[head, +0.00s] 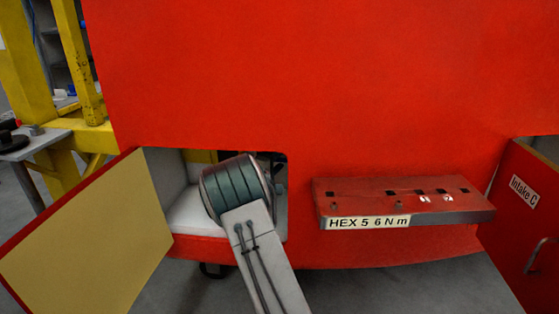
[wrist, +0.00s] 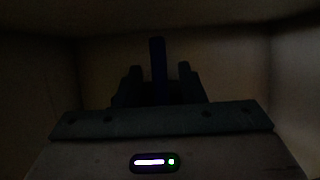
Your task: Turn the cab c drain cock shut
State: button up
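In the head view, my arm reaches into an open recess (head: 190,215) low in the red nosecone, and my gripper is hidden inside. The wrist view is very dark. It shows my gripper (wrist: 159,75) with two dark fingers set apart. A narrow dark blue upright bar (wrist: 158,58), possibly the drain cock's handle, stands between them and rises above their tips. Whether the fingers touch the bar is too dark to tell. The cock's body and any cab c label are not visible.
The recess's hatch door (head: 85,240) hangs open at the left. A red shelf (head: 335,205) marked "HEX 5 6 N m" sticks out right of the recess. An open door (head: 520,230) labelled "Intake C" is at the far right. A yellow frame (head: 30,70) stands at the left.

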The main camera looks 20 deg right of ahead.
jog(key=shift+w+d, duration=0.35)
jog(key=shift+d, duration=0.25)
grip_shut()
jog(key=shift+a+f+b, duration=0.15)
jog(key=shift+b, duration=0.15)
